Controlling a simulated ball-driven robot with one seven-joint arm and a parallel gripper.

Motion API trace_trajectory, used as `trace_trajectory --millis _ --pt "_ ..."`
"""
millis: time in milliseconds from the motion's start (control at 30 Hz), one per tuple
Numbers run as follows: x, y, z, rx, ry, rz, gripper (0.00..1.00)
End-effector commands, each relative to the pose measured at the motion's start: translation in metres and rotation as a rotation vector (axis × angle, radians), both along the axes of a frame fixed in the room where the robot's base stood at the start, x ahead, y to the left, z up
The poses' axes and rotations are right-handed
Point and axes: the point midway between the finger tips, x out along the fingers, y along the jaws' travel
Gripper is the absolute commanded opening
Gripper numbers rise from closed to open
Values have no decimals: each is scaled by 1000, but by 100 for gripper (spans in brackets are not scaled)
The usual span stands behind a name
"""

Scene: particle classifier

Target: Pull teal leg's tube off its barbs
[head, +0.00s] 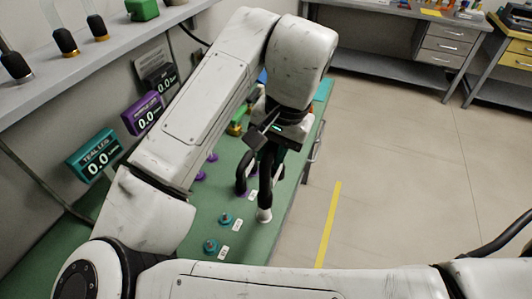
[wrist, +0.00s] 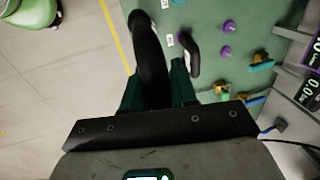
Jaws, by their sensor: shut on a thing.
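My gripper (head: 268,150) is shut on a thick black tube (wrist: 150,50), which hangs below its fingers. In the head view the tube (head: 265,190) runs down to a pale end, over the green bench's right edge. The two teal barbs (head: 227,219) (head: 211,246) stand bare on the bench, to the left of and below the tube in the head view, each beside a small white label. The tube is apart from both barbs. The teal leg display (head: 95,155) reads 0.0. The wrist view shows the dark green fingers on either side of the tube.
A second black bent tube (wrist: 193,58) stands beside the held one. A shelf (head: 90,65) with bottles overhangs the left. Open floor (head: 390,190) lies right.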

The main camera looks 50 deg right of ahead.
Motion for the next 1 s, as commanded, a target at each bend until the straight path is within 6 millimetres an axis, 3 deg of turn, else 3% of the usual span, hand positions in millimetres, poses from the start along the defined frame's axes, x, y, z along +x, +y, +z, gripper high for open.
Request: trace_trajectory --millis 267,1000 --pt "0 0 3 -1 0 0 0" --pt "0 0 35 -1 0 0 0"
